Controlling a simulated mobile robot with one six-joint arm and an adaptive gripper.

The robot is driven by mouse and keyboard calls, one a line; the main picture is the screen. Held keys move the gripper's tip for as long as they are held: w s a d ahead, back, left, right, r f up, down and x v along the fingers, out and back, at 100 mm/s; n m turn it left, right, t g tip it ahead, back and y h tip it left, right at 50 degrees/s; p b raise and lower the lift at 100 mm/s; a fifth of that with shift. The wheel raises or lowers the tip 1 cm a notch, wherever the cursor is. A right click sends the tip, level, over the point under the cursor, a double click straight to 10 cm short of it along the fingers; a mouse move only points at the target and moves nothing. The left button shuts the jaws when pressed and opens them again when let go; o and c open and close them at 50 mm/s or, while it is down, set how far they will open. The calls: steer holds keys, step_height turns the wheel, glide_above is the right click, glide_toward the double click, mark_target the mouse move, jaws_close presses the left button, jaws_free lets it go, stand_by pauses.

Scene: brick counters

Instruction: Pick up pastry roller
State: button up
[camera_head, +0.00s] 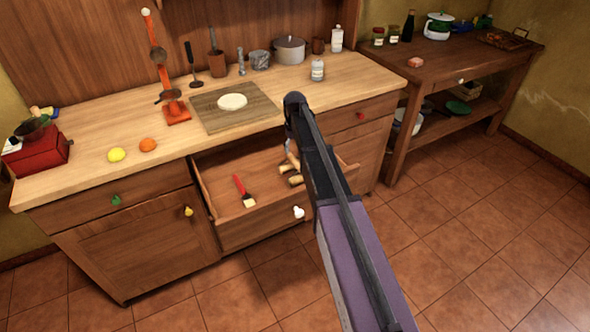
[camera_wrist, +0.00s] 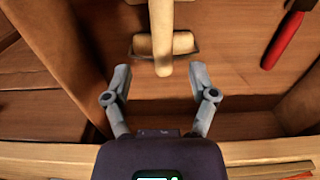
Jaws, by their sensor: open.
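The pastry roller, a pale wooden tool with a roller at each end, lies in the open drawer. In the head view its pale ends (camera_head: 290,168) show at the drawer's right part, with the rest hidden behind my arm. In the wrist view the pastry roller (camera_wrist: 165,42) is at the top centre, its narrow lower end pointing toward my gripper. My gripper (camera_wrist: 159,82) is open and empty, its two fingers on either side of the line of that end, just short of it. I cannot tell the height gap.
The open drawer (camera_head: 225,168) also holds a red-handled brush (camera_head: 243,190), whose handle (camera_wrist: 284,40) is at the upper right of the wrist view. The drawer's front wall (camera_wrist: 260,152) runs below my gripper.

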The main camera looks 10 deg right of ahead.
mark_target(295, 160)
steer(key=shift+f+b, duration=0.35)
steer(key=shift+f, duration=0.25)
steer(key=shift+f, duration=0.15)
steer(key=f+b, duration=0.2)
steer(key=b, duration=0.1)
steer(key=shift+s+f, duration=0.3)
steer(key=shift+f, duration=0.1)
steer(key=shift+f+b, duration=1.05)
steer(key=shift+b, duration=0.05)
steer(key=shift+f, duration=0.2)
steer(key=shift+s+r, duration=0.15)
jaws_close()
